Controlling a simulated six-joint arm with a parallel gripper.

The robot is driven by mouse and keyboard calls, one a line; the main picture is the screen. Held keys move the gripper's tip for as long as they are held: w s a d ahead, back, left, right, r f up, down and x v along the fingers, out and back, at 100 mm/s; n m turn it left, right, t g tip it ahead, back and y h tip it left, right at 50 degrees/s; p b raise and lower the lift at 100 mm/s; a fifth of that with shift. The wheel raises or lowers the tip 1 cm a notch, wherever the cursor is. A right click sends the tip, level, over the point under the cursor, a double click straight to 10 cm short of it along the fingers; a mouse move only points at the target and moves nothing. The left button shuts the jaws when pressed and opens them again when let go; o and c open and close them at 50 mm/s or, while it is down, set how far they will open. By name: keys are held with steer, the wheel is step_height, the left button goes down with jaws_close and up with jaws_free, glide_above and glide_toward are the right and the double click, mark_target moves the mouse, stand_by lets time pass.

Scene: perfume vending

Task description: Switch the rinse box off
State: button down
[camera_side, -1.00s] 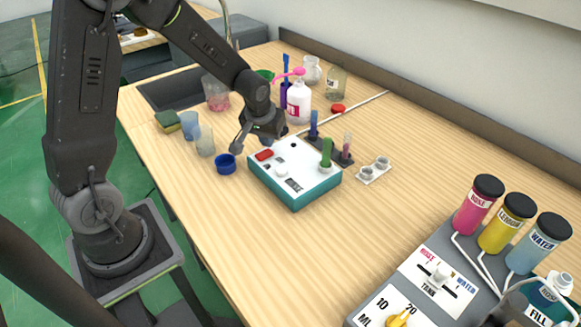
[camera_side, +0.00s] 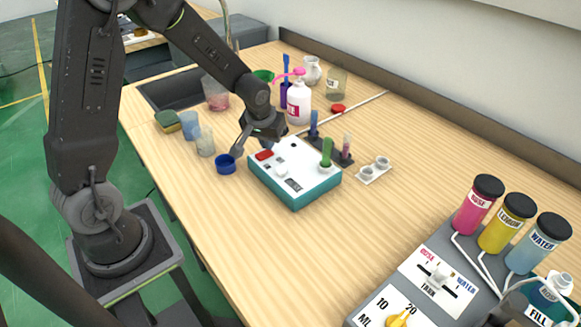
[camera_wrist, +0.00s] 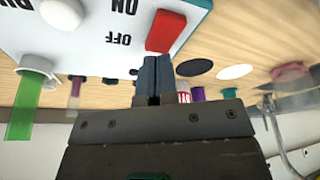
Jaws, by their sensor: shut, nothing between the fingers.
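The rinse box (camera_side: 292,184) has a white top and teal sides, and stands on the wooden bench in the side view. Its red switch (camera_side: 264,155) is at the back-left of the top; in the wrist view the switch (camera_wrist: 166,31) shows large, beside the inverted labels ON and OFF. I cannot tell which way the switch is tipped. My gripper (camera_wrist: 153,80) is shut and empty, its fingertips close to the switch's OFF-side end. Contact is not clear. In the side view the fingertips are hidden behind the wrist and box.
A green tube (camera_side: 326,152) stands at the box's right, with a dark tube rack (camera_side: 340,145) behind it. A blue cup (camera_side: 226,164) stands left of the box. A pump bottle (camera_side: 299,100) stands behind. The bench in front of the box is clear.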

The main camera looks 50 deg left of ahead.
steer(key=shift+f, duration=0.55)
steer(key=shift+r, duration=3.55)
steer(key=shift+r, duration=0.15)
steer(key=s+d+r+m+t, duration=0.1)
steer(key=s+d+r+m, duration=0.1)
steer(key=s, duration=0.4)
steer(key=s+d+r+m+h, duration=0.1)
steer(key=s+d+r+m, duration=0.1)
steer(key=s+d+r, duration=0.3)
steer(key=s+d+r+m+t, duration=0.1)
steer(key=s+d+r, duration=0.3)
steer(key=s, duration=0.4)
steer(key=shift+s+d+r+m+t+h, duration=0.3)
steer(key=shift+r+m, duration=0.2)
steer(key=shift+r, duration=0.35)
